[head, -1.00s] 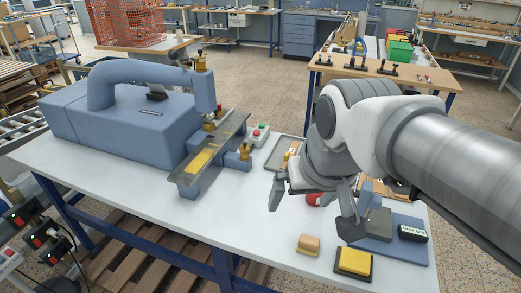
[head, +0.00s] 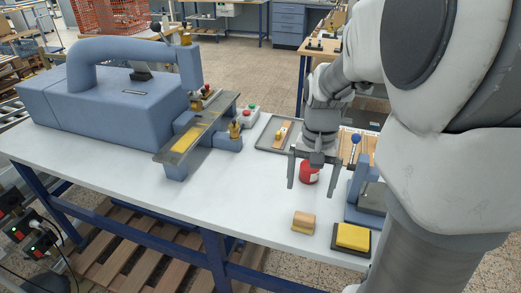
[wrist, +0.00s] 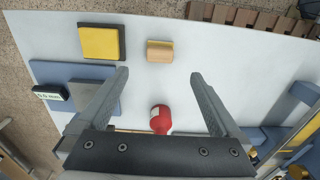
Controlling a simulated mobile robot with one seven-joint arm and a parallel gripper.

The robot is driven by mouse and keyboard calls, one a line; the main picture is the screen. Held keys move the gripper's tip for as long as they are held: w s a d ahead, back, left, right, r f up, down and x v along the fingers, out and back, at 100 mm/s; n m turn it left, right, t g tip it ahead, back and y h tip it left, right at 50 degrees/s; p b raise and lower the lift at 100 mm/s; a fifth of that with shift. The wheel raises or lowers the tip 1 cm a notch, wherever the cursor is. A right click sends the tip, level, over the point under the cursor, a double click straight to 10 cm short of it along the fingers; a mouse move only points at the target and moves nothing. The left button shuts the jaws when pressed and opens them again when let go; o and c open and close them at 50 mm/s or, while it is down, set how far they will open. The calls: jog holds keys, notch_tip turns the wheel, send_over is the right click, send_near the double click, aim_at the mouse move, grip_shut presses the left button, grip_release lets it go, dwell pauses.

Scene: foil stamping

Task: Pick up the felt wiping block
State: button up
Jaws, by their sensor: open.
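My gripper (head: 312,188) points down, open and empty, above the table behind the block. In the wrist view its fingers (wrist: 160,75) are spread wider than the block. Nothing touches the block, and it is fully visible.
A yellow pad on a dark base (head: 352,236) lies right of the block. The blue stamping press (head: 130,90) stands left. The table between press and block is clear.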

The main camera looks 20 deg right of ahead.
aim_at(304, 218)
notch_tip(304, 218, down, 9)
jog(key=shift+f+b, duration=0.15)
jog(key=shift+b, duration=0.3)
jog(key=f, duration=0.5)
jog(key=shift+w+d, duration=0.1)
jog(key=shift+w, duration=0.1)
jog(key=c, duration=1.5)
jog(key=shift+o, duration=0.2)
jog(key=shift+r, duration=0.15)
